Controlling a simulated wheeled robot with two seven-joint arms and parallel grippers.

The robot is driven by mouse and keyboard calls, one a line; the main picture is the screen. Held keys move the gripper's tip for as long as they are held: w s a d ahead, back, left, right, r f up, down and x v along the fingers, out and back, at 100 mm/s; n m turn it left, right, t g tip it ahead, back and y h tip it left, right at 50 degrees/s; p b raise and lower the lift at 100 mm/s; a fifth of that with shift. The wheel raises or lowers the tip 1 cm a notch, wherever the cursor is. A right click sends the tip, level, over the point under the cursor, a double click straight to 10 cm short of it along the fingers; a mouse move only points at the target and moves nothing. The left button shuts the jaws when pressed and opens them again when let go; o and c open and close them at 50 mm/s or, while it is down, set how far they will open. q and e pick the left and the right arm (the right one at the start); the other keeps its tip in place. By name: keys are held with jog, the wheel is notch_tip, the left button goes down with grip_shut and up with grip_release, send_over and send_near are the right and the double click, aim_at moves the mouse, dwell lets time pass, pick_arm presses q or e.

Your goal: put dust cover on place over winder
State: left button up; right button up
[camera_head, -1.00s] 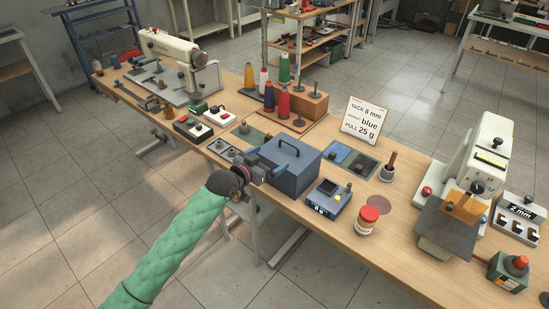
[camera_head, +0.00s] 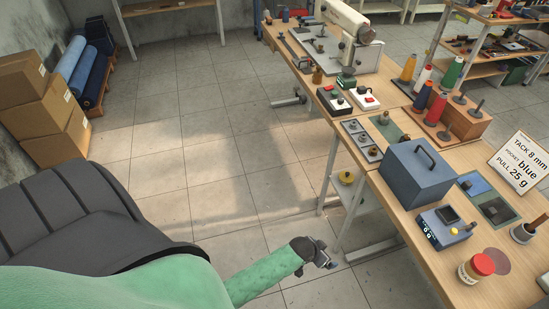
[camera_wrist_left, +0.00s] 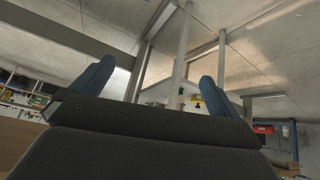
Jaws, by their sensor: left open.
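The dust cover, a blue-grey box (camera_head: 408,182) with a dark handle on top, stands upright on the wooden bench (camera_head: 405,214) in the head view. My left gripper (camera_head: 326,258) is off the bench's front edge, over the floor, apart from the cover. In the left wrist view its two blue fingers (camera_wrist_left: 155,85) are spread with nothing between them. My right gripper is not in view.
Left of the cover are a grey tray (camera_head: 361,140) of small parts and a green mat (camera_head: 383,129). A scale (camera_head: 444,229) and a red-lidded jar (camera_head: 475,267) stand in front-right of it. Thread spools (camera_head: 436,108) are behind.

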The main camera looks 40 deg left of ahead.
pick_arm(q)
jog(key=s+a+f+g, duration=0.1)
jog(key=s+f, duration=0.4)
jog(key=s, duration=0.3)
jog(key=s+a+f+g+y, duration=0.1)
jog(key=s+f+g, duration=0.1)
jog(key=s+f, duration=0.4)
jog(key=s+a+f+n+g+y, duration=0.1)
jog(key=s+f, duration=0.4)
jog(key=s, duration=0.6)
jog(key=shift+s+a+f+g, duration=0.25)
jog(key=shift+s+g, duration=0.15)
jog(key=shift+g, duration=0.2)
